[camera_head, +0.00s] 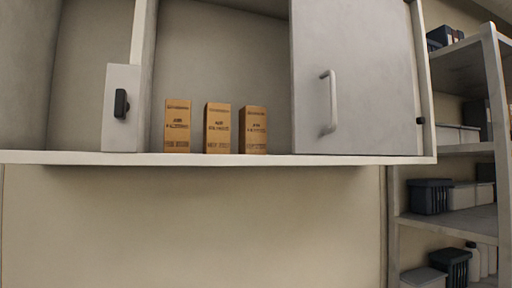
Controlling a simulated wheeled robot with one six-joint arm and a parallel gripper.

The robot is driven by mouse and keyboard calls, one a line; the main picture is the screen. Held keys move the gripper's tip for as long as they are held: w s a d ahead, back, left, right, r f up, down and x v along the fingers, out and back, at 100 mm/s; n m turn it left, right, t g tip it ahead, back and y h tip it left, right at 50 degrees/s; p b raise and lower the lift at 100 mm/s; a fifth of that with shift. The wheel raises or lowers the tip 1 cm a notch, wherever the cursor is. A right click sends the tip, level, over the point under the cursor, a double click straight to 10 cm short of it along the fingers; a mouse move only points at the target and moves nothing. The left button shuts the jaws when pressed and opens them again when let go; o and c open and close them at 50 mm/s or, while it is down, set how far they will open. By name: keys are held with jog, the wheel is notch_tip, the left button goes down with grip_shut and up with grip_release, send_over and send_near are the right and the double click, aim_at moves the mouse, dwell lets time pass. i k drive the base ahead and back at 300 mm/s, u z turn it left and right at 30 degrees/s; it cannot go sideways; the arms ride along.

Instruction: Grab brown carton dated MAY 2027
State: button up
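Three brown cartons stand upright side by side on the shelf of a wall cabinet: a left carton (177,126), a middle carton (217,128) and a right carton (253,130). Each has dark printing on its front, with a line near the bottom that looks like a date. The print is too small and blurred to read for sure, so I cannot tell which one says MAY 2027. Narrow gaps separate the cartons. My gripper is not in view.
The cabinet shelf (60,157) has a grey door (355,80) with a handle at right, beside the right carton. A light panel (121,125) with a black knob stands left of the cartons. A storage rack (455,222) with bins stands at far right. The wall below is bare.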

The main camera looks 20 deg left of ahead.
aim_at(217, 116)
jog(key=z, duration=1.25)
jog(key=i, duration=0.6)
jog(key=u, duration=3.4)
